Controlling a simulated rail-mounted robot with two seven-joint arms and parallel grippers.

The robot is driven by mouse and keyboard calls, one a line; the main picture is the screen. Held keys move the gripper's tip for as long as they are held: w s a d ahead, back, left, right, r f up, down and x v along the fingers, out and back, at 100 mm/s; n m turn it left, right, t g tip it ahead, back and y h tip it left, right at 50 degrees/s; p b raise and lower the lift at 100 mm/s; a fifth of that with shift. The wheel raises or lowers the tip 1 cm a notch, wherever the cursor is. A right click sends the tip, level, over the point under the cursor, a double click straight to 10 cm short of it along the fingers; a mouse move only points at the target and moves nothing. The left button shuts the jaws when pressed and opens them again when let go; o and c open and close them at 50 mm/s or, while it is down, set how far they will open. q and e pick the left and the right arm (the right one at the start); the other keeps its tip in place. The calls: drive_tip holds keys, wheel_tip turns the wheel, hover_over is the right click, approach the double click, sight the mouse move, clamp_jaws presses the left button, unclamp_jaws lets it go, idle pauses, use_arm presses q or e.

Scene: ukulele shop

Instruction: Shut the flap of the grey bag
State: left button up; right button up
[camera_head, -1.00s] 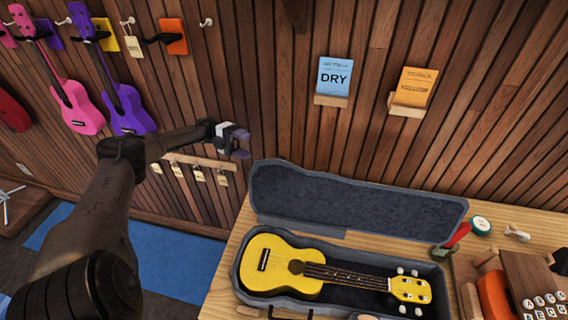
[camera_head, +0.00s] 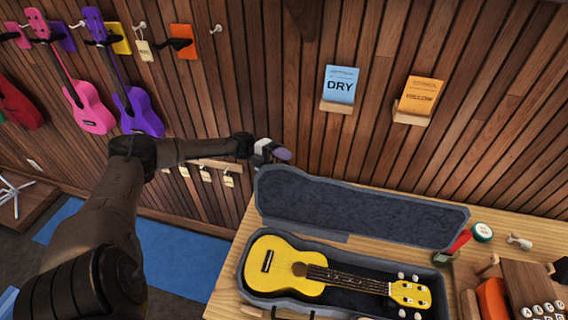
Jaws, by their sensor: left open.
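The grey bag (camera_head: 240,268) lies on the wooden bench with a yellow ukulele (camera_head: 290,268) inside it. Its flap (camera_head: 350,212) stands open at the back, with its dark lining facing me. My left gripper (camera_head: 284,154) is open and empty. In the picture it is just above the flap's upper left corner; I cannot tell whether it touches. My right gripper is not in view.
A small red-handled tool (camera_head: 458,243), a round tin (camera_head: 482,232) and a wooden box with white buttons (camera_head: 530,280) are on the bench right of the bag. Cards reading DRY (camera_head: 341,85) and YELLOW (camera_head: 419,96) stand on wall ledges. Ukuleles (camera_head: 137,105) hang at the left.

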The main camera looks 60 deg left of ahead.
use_arm(q)
drive_tip(key=shift+d, duration=0.1)
clamp_jaws()
idle(0.6)
